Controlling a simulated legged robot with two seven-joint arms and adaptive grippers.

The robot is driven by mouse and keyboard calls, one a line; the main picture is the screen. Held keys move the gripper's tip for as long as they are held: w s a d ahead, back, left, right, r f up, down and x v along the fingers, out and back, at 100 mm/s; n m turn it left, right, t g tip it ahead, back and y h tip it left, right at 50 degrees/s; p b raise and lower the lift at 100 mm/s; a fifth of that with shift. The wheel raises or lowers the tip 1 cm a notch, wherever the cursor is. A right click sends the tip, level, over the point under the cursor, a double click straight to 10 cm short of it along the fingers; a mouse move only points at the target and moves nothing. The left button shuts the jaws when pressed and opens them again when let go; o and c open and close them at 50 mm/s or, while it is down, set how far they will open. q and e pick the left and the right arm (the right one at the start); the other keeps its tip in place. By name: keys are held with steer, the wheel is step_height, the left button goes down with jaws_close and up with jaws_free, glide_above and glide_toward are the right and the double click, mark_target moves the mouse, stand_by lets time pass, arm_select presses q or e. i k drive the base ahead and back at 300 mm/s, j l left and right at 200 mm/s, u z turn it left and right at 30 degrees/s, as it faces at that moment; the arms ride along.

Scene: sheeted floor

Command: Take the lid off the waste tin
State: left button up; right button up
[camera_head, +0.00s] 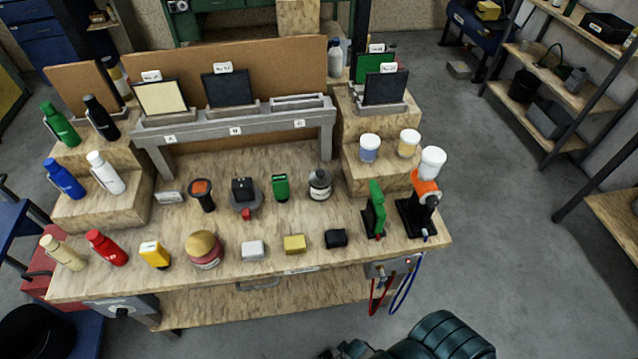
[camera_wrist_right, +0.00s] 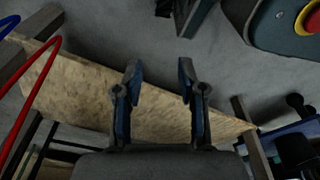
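The likely waste tin (camera_head: 206,262), a round tin with a reddish body, stands near the front edge of the workbench, left of the middle. Its gold-brown domed lid (camera_head: 202,243) sits on top. No gripper is near the tin. My right gripper (camera_wrist_right: 159,72) shows in the wrist view with its two fingers apart and nothing between them. It hangs over the floor and a lower wooden shelf, and the tin is not in that view. A dark teal part of my arm shows at the bottom of the head view. My left gripper is not in view.
The wooden bench (camera_head: 230,287) is crowded. Several bottles stand at the left. Red and blue cables (camera_head: 402,290) hang from the front right edge.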

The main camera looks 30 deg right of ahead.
mark_target(319, 177)
steer(key=i+j+z, duration=0.3)
steer(key=j+z, duration=0.15)
steer(key=j, duration=0.15)
steer(key=i+j+z, duration=0.2)
steer(key=j, duration=0.15)
steer(key=j+z, duration=0.25)
steer(key=i+j, duration=0.05)
steer(key=j, duration=0.05)
